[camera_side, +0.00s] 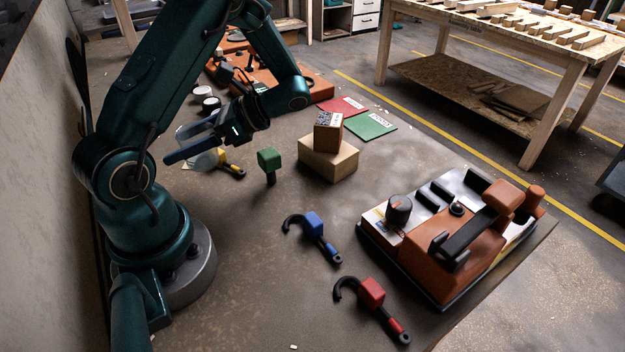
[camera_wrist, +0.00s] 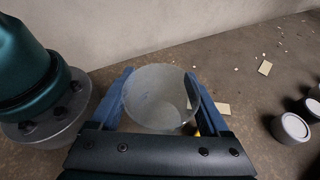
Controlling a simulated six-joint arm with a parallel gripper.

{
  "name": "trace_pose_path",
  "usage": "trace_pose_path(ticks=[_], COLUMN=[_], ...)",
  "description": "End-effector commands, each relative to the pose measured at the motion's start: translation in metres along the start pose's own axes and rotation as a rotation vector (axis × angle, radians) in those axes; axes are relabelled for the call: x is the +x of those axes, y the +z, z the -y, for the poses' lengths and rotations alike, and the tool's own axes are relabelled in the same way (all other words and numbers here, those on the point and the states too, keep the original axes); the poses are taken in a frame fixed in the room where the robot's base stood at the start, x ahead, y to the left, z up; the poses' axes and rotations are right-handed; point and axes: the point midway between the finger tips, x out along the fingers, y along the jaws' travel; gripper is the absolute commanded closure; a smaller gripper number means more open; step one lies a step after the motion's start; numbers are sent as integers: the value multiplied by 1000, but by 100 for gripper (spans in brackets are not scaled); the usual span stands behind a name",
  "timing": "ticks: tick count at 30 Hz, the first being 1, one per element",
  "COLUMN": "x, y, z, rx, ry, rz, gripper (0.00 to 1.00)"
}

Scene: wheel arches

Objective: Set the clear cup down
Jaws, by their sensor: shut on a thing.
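The clear cup (camera_wrist: 158,98) sits between the two blue fingers of my gripper (camera_wrist: 157,80) in the wrist view, with its round opening facing the camera. My gripper is shut on it. In the side view, my gripper (camera_side: 178,146) is low over the left part of the table. The cup (camera_side: 204,160) shows there only as a faint, pale shape, partly hidden by the fingers. I cannot tell whether its base touches the table.
A yellow-headed tool (camera_side: 231,168) lies close to the cup, and a green-headed tool (camera_side: 269,160) is farther right. Lidded jars (camera_wrist: 291,127) stand right of my gripper in the wrist view. Stacked boxes (camera_side: 328,160) stand mid-table. The wall (camera_wrist: 150,30) is close behind the cup.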

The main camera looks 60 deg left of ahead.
Motion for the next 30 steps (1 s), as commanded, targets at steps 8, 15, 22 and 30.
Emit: trace_pose_path(ticks=[8,15,22,30], x=[3,-20,-35,-54], y=[35,48,50,27], z=[83,127,141,148], rx=[223,382,454,473], ry=[-545,-928,-1103,-1137], rz=[30,54,65,67], gripper=[73,73,73,73])
